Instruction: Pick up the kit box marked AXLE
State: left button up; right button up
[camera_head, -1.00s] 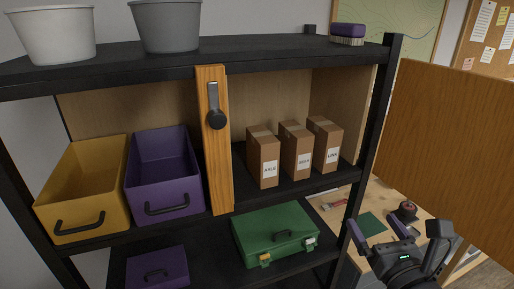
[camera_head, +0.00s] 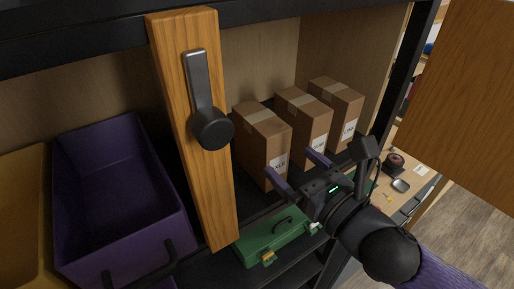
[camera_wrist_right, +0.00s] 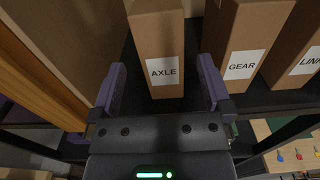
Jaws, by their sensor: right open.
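The AXLE kit box (camera_head: 258,140) is a tall brown carton with tape on top and a white label. It stands upright on the shelf, leftmost of three similar boxes. In the right wrist view the AXLE box (camera_wrist_right: 158,40) is straight ahead, its label readable. My right gripper (camera_head: 297,170) is in front of the boxes in the head view, open and empty. In the wrist view its two purple fingers (camera_wrist_right: 161,64) lie left and right of the AXLE box's lower front; I cannot tell whether they reach past its face. My left gripper is not in view.
The GEAR box (camera_head: 305,115) and LINK box (camera_head: 340,100) stand to the right. A wooden post with a latch (camera_head: 190,125) stands left of AXLE. A purple bin (camera_head: 85,165) is farther left. A green case (camera_head: 262,243) sits on the shelf below. A wooden door panel hangs at right.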

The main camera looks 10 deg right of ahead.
aim_at(280, 150)
jog(key=shift+x, duration=1.15)
jog(key=shift+w+a+f, duration=0.1)
jog(key=shift+w, duration=0.15)
jog(key=x, duration=0.1)
jog(key=p+x, duration=0.1)
jog(key=shift+w+r, duration=0.3)
jog(key=shift+w, duration=0.05)
jog(key=shift+w+a+f, duration=0.2)
jog(key=shift+w+a, duration=0.1)
jog(key=shift+w, duration=0.3)
jog(key=shift+w+a+f, duration=0.15)
jog(key=shift+w+a, duration=0.1)
jog(key=shift+w, duration=0.35)
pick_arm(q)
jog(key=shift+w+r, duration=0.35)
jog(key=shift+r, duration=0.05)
pick_arm(e)
jog(key=shift+s, duration=0.1)
jog(key=shift+s+d, duration=0.1)
jog(key=shift+c, duration=0.9)
jog(key=c, duration=1.1)
